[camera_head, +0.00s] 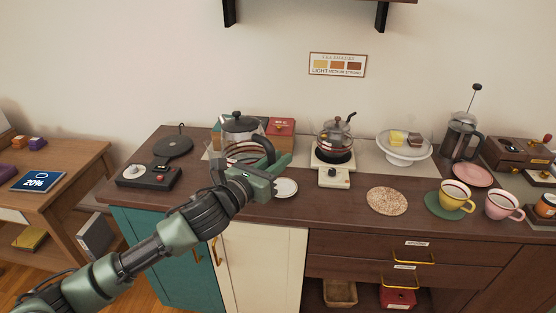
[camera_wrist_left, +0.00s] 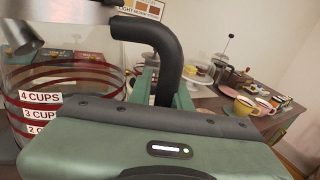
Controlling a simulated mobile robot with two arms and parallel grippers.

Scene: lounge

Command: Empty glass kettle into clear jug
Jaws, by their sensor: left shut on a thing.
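My left gripper (camera_head: 272,167) is shut on the black curved handle of a glass kettle (camera_head: 239,124) with a dark lid. In the left wrist view the black handle (camera_wrist_left: 163,45) runs down from a metal collar to between my green fingers. Red-banded clear glass (camera_wrist_left: 62,112) with cup marks shows below the collar. The kettle's base is hidden behind my gripper. My right gripper is not in view.
A second glass pot (camera_head: 335,133) stands on a cream burner (camera_head: 332,170) to the right. A cake stand (camera_head: 404,156), French press (camera_head: 460,140) and cups (camera_head: 456,197) fill the right side.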

